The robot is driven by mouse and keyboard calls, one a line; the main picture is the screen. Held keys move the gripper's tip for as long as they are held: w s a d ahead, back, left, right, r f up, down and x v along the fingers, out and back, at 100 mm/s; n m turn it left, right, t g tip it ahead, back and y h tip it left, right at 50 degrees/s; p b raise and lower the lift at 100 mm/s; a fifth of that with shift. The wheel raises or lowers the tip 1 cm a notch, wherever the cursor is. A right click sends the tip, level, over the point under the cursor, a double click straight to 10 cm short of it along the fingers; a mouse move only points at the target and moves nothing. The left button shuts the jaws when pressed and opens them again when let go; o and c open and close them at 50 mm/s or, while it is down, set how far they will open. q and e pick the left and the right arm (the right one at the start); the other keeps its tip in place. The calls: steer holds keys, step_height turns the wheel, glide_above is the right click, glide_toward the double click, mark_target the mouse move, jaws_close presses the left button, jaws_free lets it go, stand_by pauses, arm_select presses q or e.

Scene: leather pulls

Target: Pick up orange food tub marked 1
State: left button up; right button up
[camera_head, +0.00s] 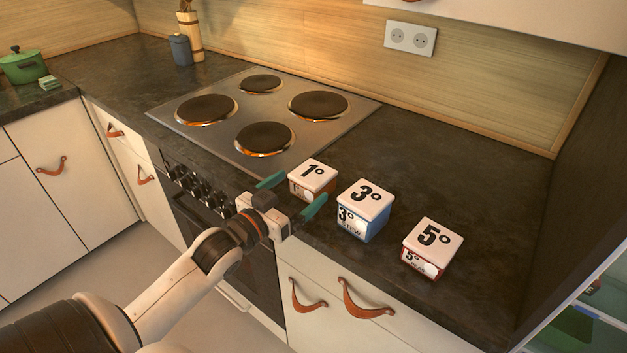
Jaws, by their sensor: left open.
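The orange food tub marked 1 (314,174) stands on the dark counter beside the hob, with a white lid marked "1°". Its lower front is partly hidden by my left gripper. My left gripper (292,193) is open, its two teal fingers apart, one at the tub's left and one in front of its lower right. I cannot tell whether either finger touches the tub. My right gripper is not in view.
A blue tub marked 3 (364,211) stands close to the right, and a red tub marked 5 (431,249) farther right. The hob (217,138) lies to the left. Counter behind the tubs (450,165) is clear. Drawers with leather pulls (362,300) are below.

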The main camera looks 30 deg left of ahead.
mark_target(313, 177)
arm_select(q)
steer(key=shift+w+d+f, duration=0.1)
steer(key=shift+w+f, duration=0.05)
steer(key=shift+w, duration=1.4)
steer(key=shift+w+f, duration=0.15)
steer(key=shift+w, duration=1.4)
steer(key=c, duration=1.2)
steer(key=shift+o, duration=0.2)
steer(key=shift+r, duration=0.1)
